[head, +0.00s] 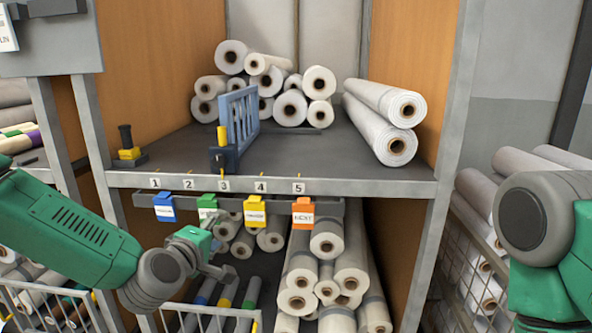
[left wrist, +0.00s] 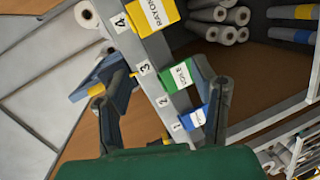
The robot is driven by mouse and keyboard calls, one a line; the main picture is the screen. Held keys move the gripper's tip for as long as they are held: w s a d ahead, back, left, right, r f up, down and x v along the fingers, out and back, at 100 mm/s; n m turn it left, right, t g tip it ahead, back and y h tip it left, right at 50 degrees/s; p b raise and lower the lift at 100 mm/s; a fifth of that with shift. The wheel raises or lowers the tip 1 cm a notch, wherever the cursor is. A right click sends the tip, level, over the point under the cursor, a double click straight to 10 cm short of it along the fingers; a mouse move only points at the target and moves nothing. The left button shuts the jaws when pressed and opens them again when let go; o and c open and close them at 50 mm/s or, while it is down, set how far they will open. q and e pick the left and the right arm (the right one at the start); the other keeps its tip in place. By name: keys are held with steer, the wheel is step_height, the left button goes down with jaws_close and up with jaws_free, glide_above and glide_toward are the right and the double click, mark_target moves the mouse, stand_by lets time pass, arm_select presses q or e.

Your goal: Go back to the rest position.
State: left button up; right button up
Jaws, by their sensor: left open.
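My left gripper (head: 212,254) is open and empty, in front of the shelf and below its numbered edge. In the left wrist view its two fingers (left wrist: 164,100) stand wide apart, with the rail and tags beyond them. The tags hang on a grey rail (head: 232,208): a blue tag (head: 163,207), a green tag (head: 207,204), a yellow tag (head: 255,211) and an orange tag (head: 303,213). The left gripper appears just below the green tag; I cannot tell the gap. My right arm (head: 548,235) shows at the right edge; its gripper is out of view.
A blue slatted divider (head: 240,118) stands on the shelf (head: 310,150) near number 3. White rolls (head: 290,106) are stacked at the back, two (head: 395,135) lie at the right. More rolls (head: 325,270) fill the space below. Wire baskets (head: 470,265) flank the frame.

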arm_select(q)
steer(key=s+d+f+m+g+p, duration=0.15)
steer(key=s+f+m+g, duration=0.6)
steer(key=s+f, duration=1.15)
steer(key=s+a+f+m+g, duration=0.2)
steer(key=s+a, duration=0.1)
steer(key=s, duration=0.4)
steer(key=s+a+f+m+g+y, duration=0.1)
steer(key=s+a+f+m+g, duration=0.1)
steer(key=s, duration=0.6)
steer(key=s+a+f+m+g+y+p, duration=0.1)
steer(key=s+a+f+m+g, duration=0.2)
steer(key=s, duration=0.5)
steer(key=shift+a+f, duration=0.7)
steer(key=shift+a, duration=0.4)
steer(key=shift+w, duration=0.15)
